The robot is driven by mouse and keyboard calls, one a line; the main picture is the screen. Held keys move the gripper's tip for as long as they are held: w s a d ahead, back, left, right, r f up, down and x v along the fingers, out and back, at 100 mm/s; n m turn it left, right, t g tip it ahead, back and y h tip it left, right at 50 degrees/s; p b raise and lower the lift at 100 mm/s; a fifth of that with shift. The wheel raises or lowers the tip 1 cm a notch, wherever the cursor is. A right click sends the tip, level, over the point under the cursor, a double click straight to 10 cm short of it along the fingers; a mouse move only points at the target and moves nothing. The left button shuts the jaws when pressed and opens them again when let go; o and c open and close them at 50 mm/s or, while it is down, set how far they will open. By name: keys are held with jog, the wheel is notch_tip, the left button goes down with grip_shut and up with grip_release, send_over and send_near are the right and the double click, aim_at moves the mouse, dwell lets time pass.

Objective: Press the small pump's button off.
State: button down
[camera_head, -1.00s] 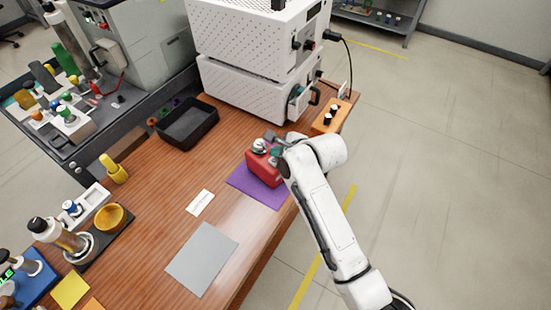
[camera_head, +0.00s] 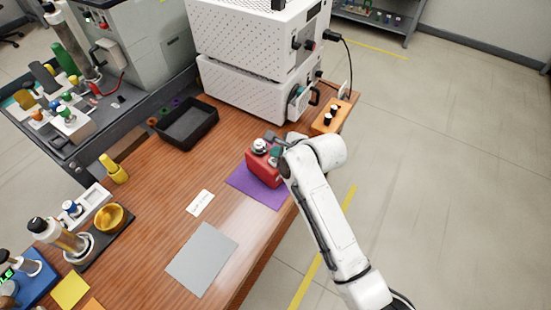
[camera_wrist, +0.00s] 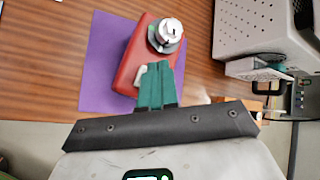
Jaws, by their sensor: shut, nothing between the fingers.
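The small pump is a red box (camera_head: 262,168) with a round silver fitting (camera_head: 260,146) on top. It sits on a purple mat (camera_head: 243,186) near the table's right edge. In the wrist view the red box (camera_wrist: 133,62) lies just ahead of my gripper (camera_wrist: 157,66), with the silver fitting (camera_wrist: 166,36) beyond the fingertips. A small pale button (camera_wrist: 141,74) shows on the box just left of the green fingers. My gripper is shut and empty, its fingers over or against the box's near side; I cannot tell whether they touch. In the head view my gripper (camera_head: 276,152) is partly hidden by my arm.
White perforated cabinets (camera_head: 245,92) stand behind the pump. An orange block with black knobs (camera_head: 331,117) is at the back right. A black tray (camera_head: 212,128), a white label (camera_head: 200,203) and a grey sheet (camera_head: 202,258) lie to the left.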

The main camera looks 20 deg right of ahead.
jog(key=shift+f, duration=0.2)
dwell(0.4)
jog(key=shift+f, duration=0.25)
jog(key=shift+f+b, duration=0.35)
jog(key=shift+f, duration=0.55)
dwell(0.9)
jog(key=shift+r, duration=0.2)
jog(key=shift+r+p, duration=1.15)
jog(key=shift+p, duration=0.25)
notch_tip(320, 180, up, 5)
jog(key=p, duration=0.5)
dwell(0.4)
